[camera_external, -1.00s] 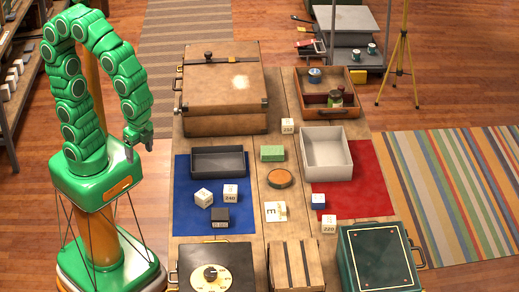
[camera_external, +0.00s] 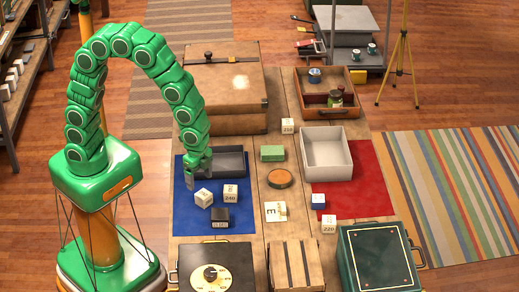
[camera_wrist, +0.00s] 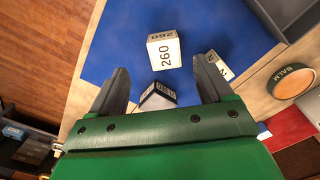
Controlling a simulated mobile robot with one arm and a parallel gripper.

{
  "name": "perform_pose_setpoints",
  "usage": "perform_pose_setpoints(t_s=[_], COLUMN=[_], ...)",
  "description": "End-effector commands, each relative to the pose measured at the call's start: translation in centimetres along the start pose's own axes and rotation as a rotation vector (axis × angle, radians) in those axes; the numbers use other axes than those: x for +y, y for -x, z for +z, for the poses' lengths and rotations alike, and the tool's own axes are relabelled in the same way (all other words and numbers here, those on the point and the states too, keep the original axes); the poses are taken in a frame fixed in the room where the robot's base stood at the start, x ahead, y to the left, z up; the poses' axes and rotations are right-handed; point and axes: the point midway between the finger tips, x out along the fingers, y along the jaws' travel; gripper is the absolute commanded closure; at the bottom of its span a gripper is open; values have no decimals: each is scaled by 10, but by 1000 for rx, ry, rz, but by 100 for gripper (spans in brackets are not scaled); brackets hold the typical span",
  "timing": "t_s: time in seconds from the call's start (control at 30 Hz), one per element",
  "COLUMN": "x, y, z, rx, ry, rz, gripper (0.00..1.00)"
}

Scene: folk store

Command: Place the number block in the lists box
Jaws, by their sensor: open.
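A white number block marked 260 (camera_wrist: 163,52) lies on the blue mat (camera_wrist: 125,35) in the wrist view. It appears to be the left white block (camera_external: 203,197) in the external view. A small dark block with a pale label (camera_external: 219,218) is nearby. My gripper (camera_external: 191,184) is open and empty above the blue mat, close to the left white block. A dark grey open box (camera_external: 232,171) and a white open box (camera_external: 345,170) stand on the table; I cannot read which is the lists box.
A green block (camera_external: 272,153) and a round tin (camera_external: 280,178), marked BALM in the wrist view, lie mid-table. Other number blocks (camera_external: 328,226) are at the right and back. A large wooden case (camera_external: 222,90) stands behind; a dial box (camera_external: 215,267) is in front.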

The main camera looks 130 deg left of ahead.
Motion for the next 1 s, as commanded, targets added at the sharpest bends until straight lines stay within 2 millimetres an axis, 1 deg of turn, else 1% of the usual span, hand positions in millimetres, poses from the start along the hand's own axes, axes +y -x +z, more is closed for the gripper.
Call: perform_pose_setpoints(t_s=[0.17,0.43,0.67,0.87,1.0], x=[-5,-4,-5,-6,-6], y=[-8,-30,-38,-55,-72], z=[-2,-2,-4,-6,-8], rx=[2,-2,0,-2,-1], ry=[-1,-1,-1,0,0], rz=[-1,0,0,1,1], gripper=[20,20,20,20,20])
